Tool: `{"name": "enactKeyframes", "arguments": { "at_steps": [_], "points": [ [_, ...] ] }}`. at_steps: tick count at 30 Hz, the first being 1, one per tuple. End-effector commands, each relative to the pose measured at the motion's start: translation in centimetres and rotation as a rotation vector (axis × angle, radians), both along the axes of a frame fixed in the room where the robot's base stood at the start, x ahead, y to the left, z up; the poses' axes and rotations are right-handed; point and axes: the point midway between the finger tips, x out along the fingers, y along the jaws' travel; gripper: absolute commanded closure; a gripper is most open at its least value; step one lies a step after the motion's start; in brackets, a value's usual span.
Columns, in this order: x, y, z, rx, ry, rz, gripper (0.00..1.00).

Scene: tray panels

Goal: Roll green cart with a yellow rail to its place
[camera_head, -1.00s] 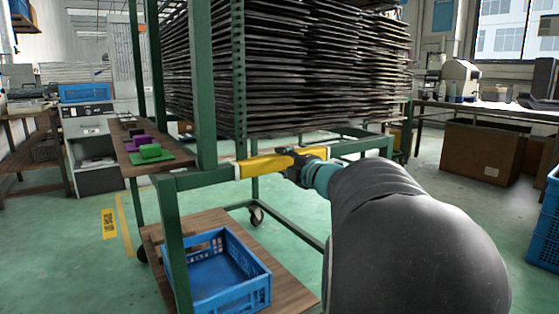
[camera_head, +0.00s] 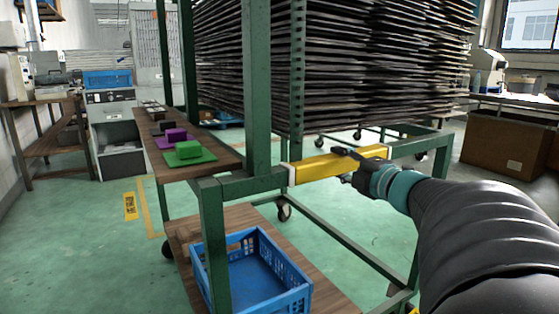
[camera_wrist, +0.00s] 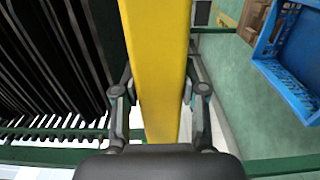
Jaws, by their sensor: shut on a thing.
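The green cart (camera_head: 258,100) has a metal frame on casters and carries a tall stack of black tray panels (camera_head: 330,70). Its yellow rail (camera_head: 318,167) runs across the near side at mid height. My gripper (camera_head: 345,165) is shut on the yellow rail, right of the rail's middle. In the wrist view, the yellow rail (camera_wrist: 158,70) passes between the two fingers of my gripper (camera_wrist: 158,95), one on each side. Part of the cart's lower right frame is hidden behind my arm.
A wooden side shelf (camera_head: 215,155) holds green and purple blocks. A blue crate (camera_head: 250,270) sits on a low wooden board. Yellow floor markings (camera_head: 130,206) lie at the left on open green floor.

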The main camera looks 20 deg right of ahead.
Motion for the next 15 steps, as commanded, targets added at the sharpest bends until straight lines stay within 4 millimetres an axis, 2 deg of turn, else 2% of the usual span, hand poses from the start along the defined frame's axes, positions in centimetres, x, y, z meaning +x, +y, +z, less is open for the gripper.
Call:
{"name": "enactKeyframes", "arguments": {
  "at_steps": [7, 8, 9, 10, 15],
  "points": [
    [-0.16, -0.44, -0.14, -0.002, 0.003, -0.011, 1.0],
    [-0.17, -0.45, -0.15, -0.002, 0.003, -0.011, 0.51],
    [-0.17, -0.46, -0.15, -0.002, 0.003, -0.012, 0.41],
    [-0.18, -0.47, -0.14, -0.002, 0.003, -0.012, 0.33],
    [-0.08, -0.15, -0.1, 0.0, 0.002, -0.005, 0.32]
  ]
}}
